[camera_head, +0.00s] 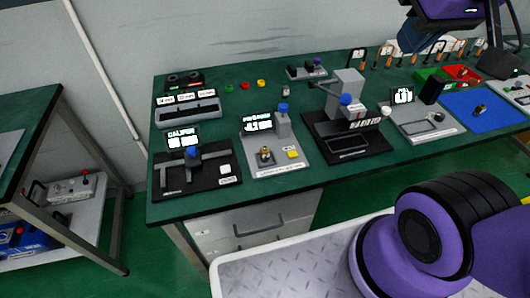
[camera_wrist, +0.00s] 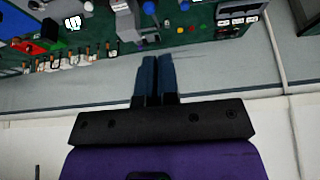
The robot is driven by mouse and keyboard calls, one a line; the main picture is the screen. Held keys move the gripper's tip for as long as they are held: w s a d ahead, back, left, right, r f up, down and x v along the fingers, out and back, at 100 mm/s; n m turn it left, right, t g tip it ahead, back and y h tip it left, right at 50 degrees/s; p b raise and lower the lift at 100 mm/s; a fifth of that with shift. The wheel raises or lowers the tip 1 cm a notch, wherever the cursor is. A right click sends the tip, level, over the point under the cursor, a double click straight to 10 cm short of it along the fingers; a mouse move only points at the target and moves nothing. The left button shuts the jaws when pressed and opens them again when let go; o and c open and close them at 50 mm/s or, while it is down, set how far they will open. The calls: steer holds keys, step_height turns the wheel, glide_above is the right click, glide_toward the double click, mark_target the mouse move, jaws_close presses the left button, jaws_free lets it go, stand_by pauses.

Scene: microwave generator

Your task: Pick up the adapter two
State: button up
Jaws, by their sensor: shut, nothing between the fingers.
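A small brass fitting (camera_head: 265,154) stands on the grey gauge station in the head view, left of the table's middle. A similar small brass piece (camera_head: 479,110) lies on the blue mat at the right. I cannot tell which of these, if either, is adapter two; no label for it is readable. My gripper (camera_wrist: 158,58) is shut and empty in the wrist view, its two dark blue fingers side by side. It is apart from the fittings, and the table shows upside down beyond its fingertips.
The green table (camera_head: 190,213) carries a caliper station (camera_head: 210,176), a black press station (camera_head: 360,148), a grey scale station (camera_head: 430,134) and a blue mat (camera_head: 460,104). Several hooked tools stand along the back right. A second bench (camera_head: 60,236) stands at the left.

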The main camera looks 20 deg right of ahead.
steer(key=o, duration=0.3)
steer(key=shift+w, duration=0.1)
steer(key=o, duration=0.4)
steer(key=shift+w+a+f, duration=0.1)
steer(key=shift+w+a, duration=0.05)
steer(key=shift+w, duration=0.15)
steer(key=shift+o, duration=1.4)
steer(key=w+a+f+g, duration=0.1)
steer(key=w+a+f, duration=0.1)
steer(key=w, duration=0.5)
steer(key=shift+a+f, duration=0.15)
steer(key=shift+f, duration=0.6)
steer(key=g, duration=0.4)
glide_above(265, 147)
step_height(265, 147, down, 27)
steer(key=shift+w+d+f, duration=0.1)
steer(key=shift+d+f, duration=0.05)
steer(key=shift+f, duration=1.4)
steer(key=shift+w+d+f, duration=0.1)
steer(key=shift+d+f, duration=0.05)
steer(key=shift+f, duration=1.35)
steer(key=shift+s+a+f, duration=0.1)
steer(key=shift+a+f, duration=0.05)
steer(key=shift+f, duration=1.15)
steer(key=shift+s+a+f, duration=0.1)
steer(key=shift+a+f, duration=0.05)
steer(key=shift+f, duration=1.15)
